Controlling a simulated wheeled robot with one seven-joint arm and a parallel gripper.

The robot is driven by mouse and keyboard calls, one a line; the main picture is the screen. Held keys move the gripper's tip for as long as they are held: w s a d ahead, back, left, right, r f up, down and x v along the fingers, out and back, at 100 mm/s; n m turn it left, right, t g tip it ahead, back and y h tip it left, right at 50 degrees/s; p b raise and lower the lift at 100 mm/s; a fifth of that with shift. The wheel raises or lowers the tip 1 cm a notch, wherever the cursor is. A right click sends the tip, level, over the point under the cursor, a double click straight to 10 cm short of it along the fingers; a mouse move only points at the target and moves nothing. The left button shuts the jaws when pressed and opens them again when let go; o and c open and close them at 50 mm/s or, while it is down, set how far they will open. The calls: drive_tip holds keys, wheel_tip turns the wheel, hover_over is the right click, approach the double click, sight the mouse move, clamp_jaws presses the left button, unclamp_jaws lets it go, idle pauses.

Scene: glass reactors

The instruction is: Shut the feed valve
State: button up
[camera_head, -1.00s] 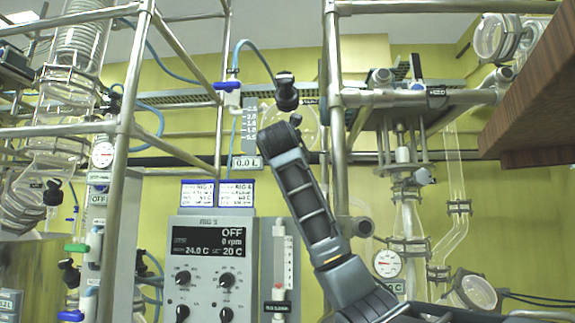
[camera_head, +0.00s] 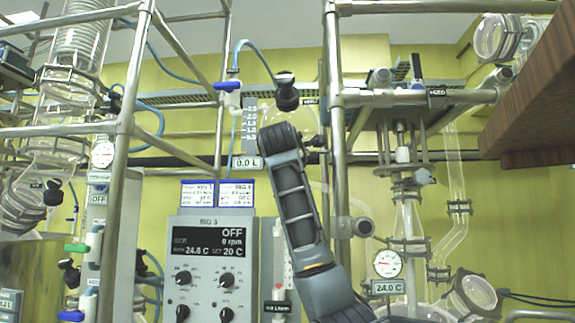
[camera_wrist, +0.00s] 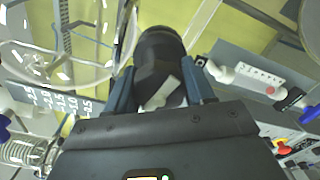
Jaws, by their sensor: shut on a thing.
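In the wrist view the feed valve (camera_wrist: 160,48) is a dark, round-bodied fitting with a pale lever (camera_wrist: 164,92) on its near side. My gripper (camera_wrist: 158,82) has one finger on each side of the lever and is shut on it; the exact contact is partly hidden by the dark body. In the head view a black valve body (camera_head: 287,94) stands above the end of my arm, beside the clear round vessel. My gripper is hidden there behind my own arm, so the lever cannot be seen from that side.
Steel frame posts (camera_head: 336,130) stand just right of my arm. A volume scale reading 0.0 L (camera_head: 247,162) is close on the left. The control box (camera_head: 212,265) shows OFF.

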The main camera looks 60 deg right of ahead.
drive_tip(key=m, duration=0.4)
drive_tip(key=shift+m, duration=0.3)
drive_tip(key=m, duration=0.4)
drive_tip(key=shift+f+m, duration=0.1)
drive_tip(key=shift+m, duration=0.2)
drive_tip(key=m, duration=1.3)
drive_tip(key=shift+m, duration=0.3)
drive_tip(key=m, duration=1.2)
drive_tip(key=shift+m, duration=0.3)
drive_tip(key=m, duration=1.9)
drive_tip(key=shift+f, duration=0.1)
drive_tip(key=m, duration=0.4)
drive_tip(key=shift+m, duration=0.3)
drive_tip(key=m, duration=0.4)
drive_tip(key=shift+m, duration=1.6)
